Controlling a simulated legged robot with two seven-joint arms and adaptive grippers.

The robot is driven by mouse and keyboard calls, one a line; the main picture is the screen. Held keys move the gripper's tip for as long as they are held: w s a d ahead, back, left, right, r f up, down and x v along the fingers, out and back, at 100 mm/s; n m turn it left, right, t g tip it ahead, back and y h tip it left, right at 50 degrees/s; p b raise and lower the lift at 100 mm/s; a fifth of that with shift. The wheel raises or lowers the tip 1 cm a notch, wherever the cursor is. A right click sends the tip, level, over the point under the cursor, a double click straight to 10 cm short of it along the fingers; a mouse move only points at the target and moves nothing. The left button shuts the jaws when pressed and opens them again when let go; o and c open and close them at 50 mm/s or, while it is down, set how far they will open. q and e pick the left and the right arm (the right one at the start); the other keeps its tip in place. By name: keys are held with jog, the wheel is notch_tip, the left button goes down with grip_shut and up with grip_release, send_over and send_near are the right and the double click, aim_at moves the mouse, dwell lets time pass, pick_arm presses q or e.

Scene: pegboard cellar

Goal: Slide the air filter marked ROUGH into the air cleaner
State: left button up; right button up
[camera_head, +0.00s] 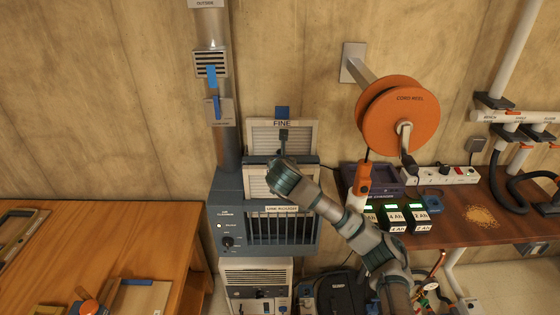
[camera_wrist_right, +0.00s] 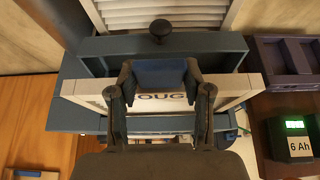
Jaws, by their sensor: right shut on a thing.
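The air cleaner (camera_head: 228,200) is a blue-grey box against the wall, with a barred front and a label ending in ROUGH. My right gripper (camera_head: 284,178) is above its top; in the wrist view the gripper (camera_wrist_right: 160,95) is shut on the blue tab (camera_wrist_right: 158,74) of a pale-framed filter (camera_wrist_right: 235,98). The letters OUG show on that filter between the fingers. The filter lies across the cleaner's top opening (camera_wrist_right: 110,48); its lower part is hidden, so its depth cannot be told. A filter marked FINE (camera_head: 300,135) stands behind. My left gripper is out of view.
A duct (camera_head: 228,140) rises at the cleaner's back left. An orange cord reel (camera_head: 395,115) sticks out from the wall at right. Battery packs with green displays (camera_head: 393,217) stand on the right bench. A wooden bench (camera_head: 130,240) is at left.

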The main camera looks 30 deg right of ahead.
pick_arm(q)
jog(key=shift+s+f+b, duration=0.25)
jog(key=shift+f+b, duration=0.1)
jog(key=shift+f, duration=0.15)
pick_arm(e)
jog(key=shift+f, duration=0.65)
